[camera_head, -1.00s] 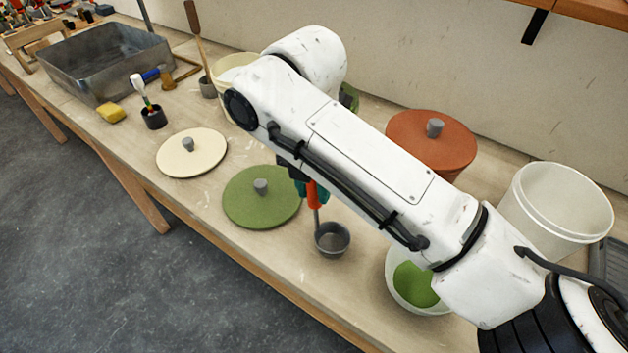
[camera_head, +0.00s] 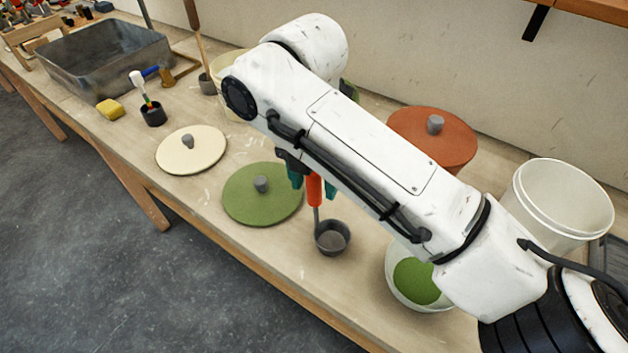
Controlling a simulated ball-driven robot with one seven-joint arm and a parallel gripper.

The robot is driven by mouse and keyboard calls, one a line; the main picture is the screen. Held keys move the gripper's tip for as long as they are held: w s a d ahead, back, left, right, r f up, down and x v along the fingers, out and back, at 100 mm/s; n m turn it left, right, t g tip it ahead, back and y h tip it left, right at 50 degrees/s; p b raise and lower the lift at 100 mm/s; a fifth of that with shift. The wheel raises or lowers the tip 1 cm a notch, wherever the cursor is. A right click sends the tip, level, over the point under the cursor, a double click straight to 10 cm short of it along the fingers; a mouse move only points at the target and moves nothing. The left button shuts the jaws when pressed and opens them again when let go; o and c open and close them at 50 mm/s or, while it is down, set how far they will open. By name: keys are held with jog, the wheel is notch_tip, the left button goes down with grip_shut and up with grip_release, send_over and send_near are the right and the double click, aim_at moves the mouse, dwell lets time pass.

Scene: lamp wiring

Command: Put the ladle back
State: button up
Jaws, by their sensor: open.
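The ladle has an orange handle (camera_head: 314,191) that stands upright and a grey metal cup (camera_head: 332,238) at its lower end. The cup is at the bench top, in front of my arm. My gripper (camera_head: 313,187) shows partly below my arm, with teal fingers apart on either side of the orange handle. The fingers look clear of the handle. The handle's top and most of the gripper body are hidden by my arm. A second ladle with a long wooden handle (camera_head: 193,40) stands at the back left.
A green lid (camera_head: 240,200) and a cream lid (camera_head: 205,158) lie left of the ladle. A bowl of green stuff (camera_head: 415,280), a white bucket (camera_head: 560,205) and a terracotta lidded pot (camera_head: 450,150) are right. A cream bucket (camera_head: 226,66) is partly hidden behind my arm.

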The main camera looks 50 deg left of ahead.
jog(key=r, duration=1.1)
jog(key=shift+s+a+r, duration=0.1)
jog(key=shift+s+a, duration=0.05)
jog(key=shift+a, duration=0.1)
